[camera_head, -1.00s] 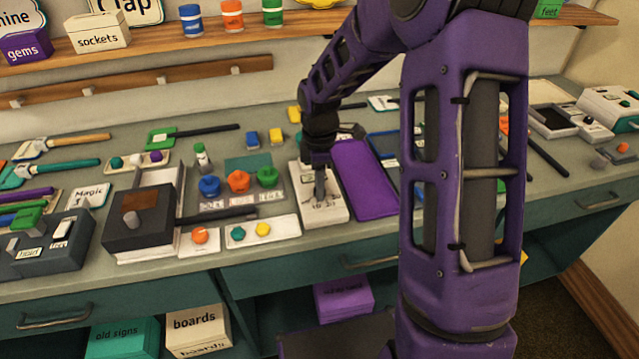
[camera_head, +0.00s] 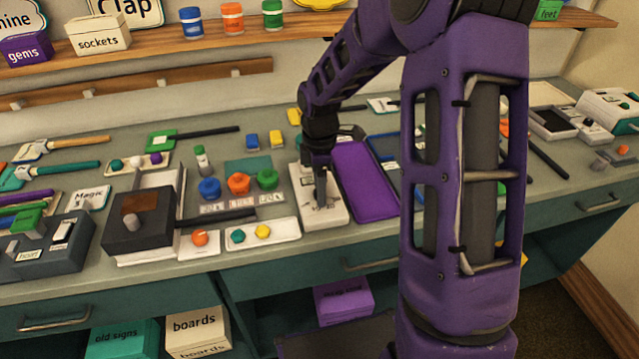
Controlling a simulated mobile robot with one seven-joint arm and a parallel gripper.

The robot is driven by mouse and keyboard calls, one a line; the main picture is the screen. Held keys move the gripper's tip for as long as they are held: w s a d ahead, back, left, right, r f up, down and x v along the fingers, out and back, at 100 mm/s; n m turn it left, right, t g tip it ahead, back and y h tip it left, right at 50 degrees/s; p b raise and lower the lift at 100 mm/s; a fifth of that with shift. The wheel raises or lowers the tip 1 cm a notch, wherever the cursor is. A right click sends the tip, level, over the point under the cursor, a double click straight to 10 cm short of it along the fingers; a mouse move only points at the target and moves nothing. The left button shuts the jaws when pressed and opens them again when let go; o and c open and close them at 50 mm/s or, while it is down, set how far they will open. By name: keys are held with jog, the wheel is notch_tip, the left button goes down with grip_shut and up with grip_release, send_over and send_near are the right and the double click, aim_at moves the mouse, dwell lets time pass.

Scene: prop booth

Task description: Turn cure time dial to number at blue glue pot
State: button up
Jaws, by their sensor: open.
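The blue glue pot (camera_head: 209,189) stands at the left of a row with an orange pot (camera_head: 238,184) and a green pot (camera_head: 267,180). Small number cards (camera_head: 212,207) lie in front of the pots; I cannot read them surely. A white box (camera_head: 329,214) with small dark marks on its top sits right of the pots; it appears to be the dial unit. My gripper (camera_head: 320,203) points straight down at the top of this box. Its jaws are open, seen nearly edge-on. They hide the dial, so its setting and any contact cannot be told.
A purple tray (camera_head: 364,181) lies close to the right of the white box. A small tray with teal and yellow knobs (camera_head: 287,233) lies front left of it. A dark box with a knob (camera_head: 140,228) stands further left. My arm covers the bench to the right.

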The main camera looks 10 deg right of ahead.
notch_tip(320, 180, up, 17)
jog(key=shift+r, duration=0.2)
dwell(0.3)
